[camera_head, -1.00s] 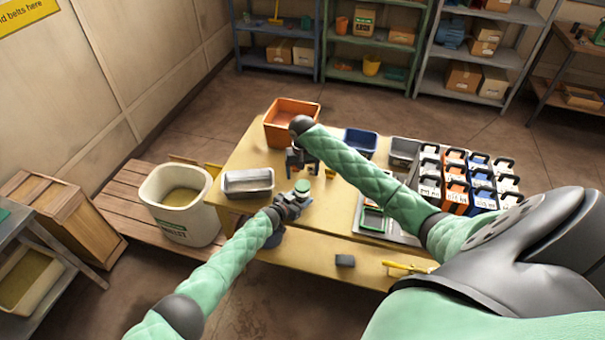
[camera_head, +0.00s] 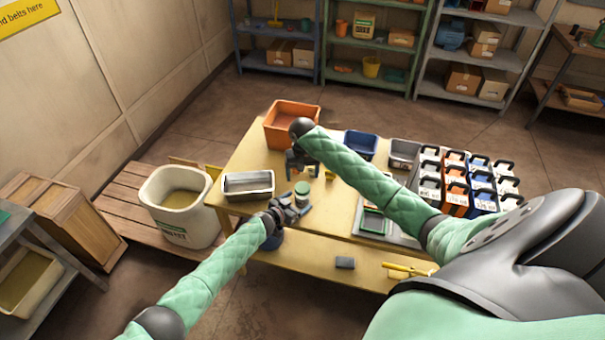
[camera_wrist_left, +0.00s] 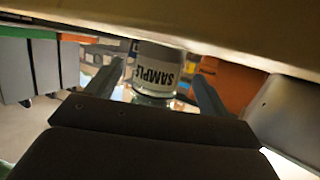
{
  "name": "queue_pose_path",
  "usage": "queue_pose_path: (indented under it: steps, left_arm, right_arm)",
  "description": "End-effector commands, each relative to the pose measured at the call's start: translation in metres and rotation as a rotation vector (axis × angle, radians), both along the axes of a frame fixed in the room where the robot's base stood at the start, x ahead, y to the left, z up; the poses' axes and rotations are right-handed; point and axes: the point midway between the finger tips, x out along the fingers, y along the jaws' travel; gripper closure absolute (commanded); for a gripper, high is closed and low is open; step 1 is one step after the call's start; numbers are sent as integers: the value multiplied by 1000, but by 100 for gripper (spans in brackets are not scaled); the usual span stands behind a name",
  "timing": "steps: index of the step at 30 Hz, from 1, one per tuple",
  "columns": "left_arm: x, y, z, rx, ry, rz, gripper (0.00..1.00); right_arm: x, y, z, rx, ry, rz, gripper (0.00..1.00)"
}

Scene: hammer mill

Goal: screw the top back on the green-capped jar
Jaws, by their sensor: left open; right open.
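The green-capped jar (camera_head: 302,190) stands upright on the yellow table (camera_head: 330,218), its green top facing up. In the left wrist view the picture is upside down, and the jar's white SAMPLE label (camera_wrist_left: 157,70) shows between my two fingers. My left gripper (camera_head: 294,207) is open, low on the near side of the jar, with a finger toward either side. I cannot tell how far the fingers reach around it. My right gripper (camera_head: 300,169) is open above the table behind the jar, partly hidden by its own arm. Whether the top is fully seated cannot be told.
A grey metal tray (camera_head: 248,185) lies left of the jar. An orange bin (camera_head: 292,124) and a blue bin (camera_head: 360,144) stand behind. Several handled containers (camera_head: 457,182) fill the table's right. A white tub (camera_head: 175,205) stands off the table's left end.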

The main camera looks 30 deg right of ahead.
Motion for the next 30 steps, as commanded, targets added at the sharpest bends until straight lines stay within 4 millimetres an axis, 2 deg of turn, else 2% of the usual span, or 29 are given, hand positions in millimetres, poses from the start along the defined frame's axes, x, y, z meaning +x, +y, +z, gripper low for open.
queue_pose_path:
  steps: [18, 23, 30]
  left_arm:
    - [-21, 67, 21, 1, 1, -1, 19]
    - [-25, 80, 25, 1, 0, 0, 19]
    - [-28, 87, 29, 1, 1, -1, 19]
  right_arm:
    - [0, 0, 0, 0, 0, 0, 20]
    - [0, 0, 0, 0, 0, 0, 20]
    - [0, 0, 3, 0, 0, 0, 20]
